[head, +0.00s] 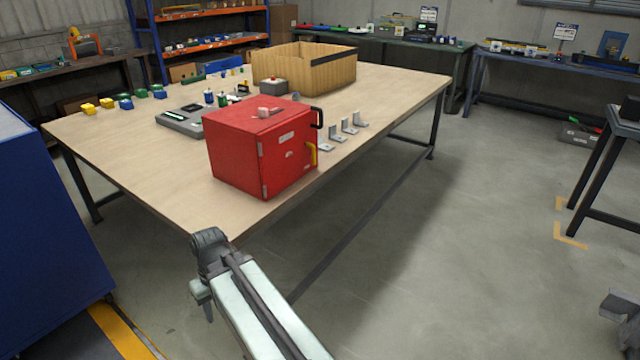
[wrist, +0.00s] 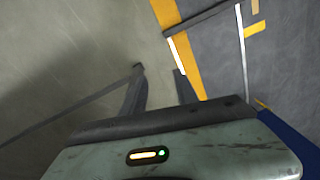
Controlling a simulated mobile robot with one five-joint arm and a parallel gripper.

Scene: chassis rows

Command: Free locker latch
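A red locker (head: 244,162) stands on the wooden workbench near its front edge in the head view. Its door faces front right and looks shut. A yellow latch (head: 313,154) sits at the door's right edge, and a black handle (head: 317,117) is above it. My gripper (wrist: 160,72) shows in the wrist view with two dark fingers apart and nothing between them, pointing toward the floor. In the head view my arm ends in front of and below the locker, clear of it. The locker is not in the wrist view.
The workbench (head: 178,190) also bears a wooden crate (head: 325,77), metal brackets (head: 349,126) right of the locker, and a grey device (head: 183,120) behind it. A blue cabinet (head: 45,230) stands at left. The floor right of the bench is mostly free.

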